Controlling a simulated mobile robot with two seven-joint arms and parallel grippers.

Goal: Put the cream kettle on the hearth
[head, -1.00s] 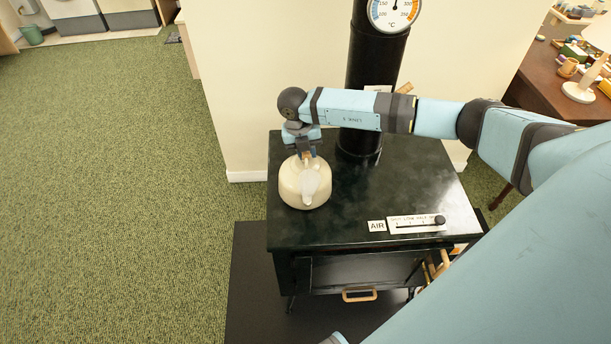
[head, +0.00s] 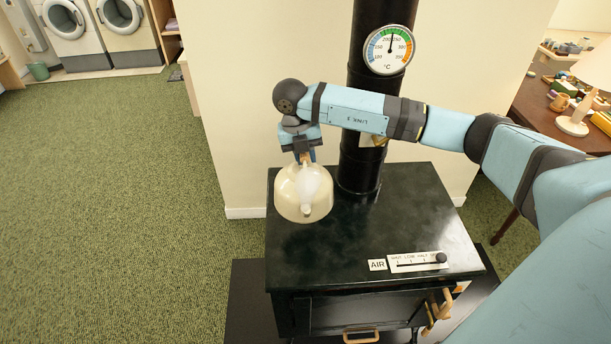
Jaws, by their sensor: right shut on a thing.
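The cream kettle (head: 290,203) hangs from my right gripper (head: 304,158), which is shut on the handle at its top. The kettle is over the back left part of the black stove top (head: 340,245), with its spout facing me. It looks raised a little above the stove top, though the gap beneath it is hard to see. The hearth (head: 245,300) is the flat black slab on the floor under the stove; its strip left of the stove is bare. The handle is mostly hidden by the gripper. My left gripper is not in view.
The black flue pipe (head: 362,165) with a dial thermometer (head: 389,50) rises behind the stove, close to my right arm. An air slider (head: 418,262) is at the stove's front right. Wooden handles (head: 360,336) stick out in front. Green carpet (head: 120,230) at left is clear.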

